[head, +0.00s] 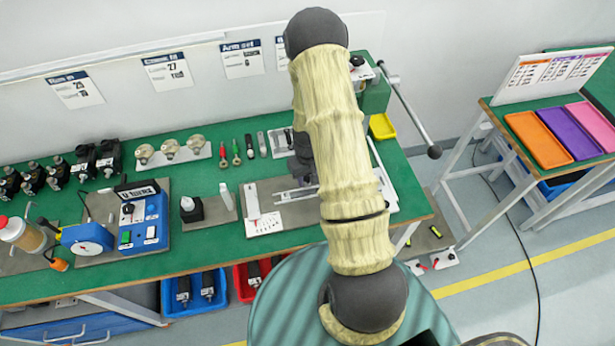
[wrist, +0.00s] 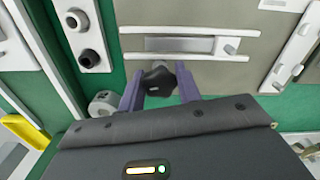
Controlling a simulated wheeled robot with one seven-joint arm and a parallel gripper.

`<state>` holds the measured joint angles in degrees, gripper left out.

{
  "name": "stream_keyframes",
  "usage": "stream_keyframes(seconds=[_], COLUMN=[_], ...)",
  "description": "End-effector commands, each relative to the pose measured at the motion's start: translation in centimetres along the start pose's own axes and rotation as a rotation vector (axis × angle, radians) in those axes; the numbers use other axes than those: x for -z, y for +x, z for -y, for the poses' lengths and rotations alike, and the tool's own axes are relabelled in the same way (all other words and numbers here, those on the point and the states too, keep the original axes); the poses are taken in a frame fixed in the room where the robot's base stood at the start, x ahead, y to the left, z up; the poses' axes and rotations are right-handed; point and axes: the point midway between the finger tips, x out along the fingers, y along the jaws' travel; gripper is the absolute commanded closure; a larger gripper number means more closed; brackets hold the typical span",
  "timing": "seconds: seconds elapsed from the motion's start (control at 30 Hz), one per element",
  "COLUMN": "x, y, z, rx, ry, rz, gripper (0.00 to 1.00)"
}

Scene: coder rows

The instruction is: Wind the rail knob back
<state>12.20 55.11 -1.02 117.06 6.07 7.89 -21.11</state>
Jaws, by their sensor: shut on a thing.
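The rail knob (wrist: 157,80) is black and lobed, at the near end of a grey rail fixture (wrist: 150,28) in the wrist view. My gripper (wrist: 158,74) has its two purple fingers on either side of the knob and is shut on it. A pale slide with a slot (wrist: 190,44) lies just beyond the knob on the fixture. In the head view the rail fixture (head: 262,197) lies on the green bench, partly behind my arm. The knob is hidden there by my arm.
A press with a long lever (head: 410,115) stands to the right of my arm. A yellow tray (head: 382,127) sits beside it. Several hand tools (head: 237,150) and a small white bottle (head: 226,196) are on the bench (head: 200,255) to the left.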

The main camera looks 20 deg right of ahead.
Motion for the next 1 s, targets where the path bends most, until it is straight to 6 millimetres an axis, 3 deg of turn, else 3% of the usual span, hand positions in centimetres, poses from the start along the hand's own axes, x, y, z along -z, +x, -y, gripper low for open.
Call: stream_keyframes(seconds=[1.0], x=[0.04], y=[-0.07], z=[0.04], rx=[0.0], ry=[0.904], rz=[-0.001], gripper=[0.89])
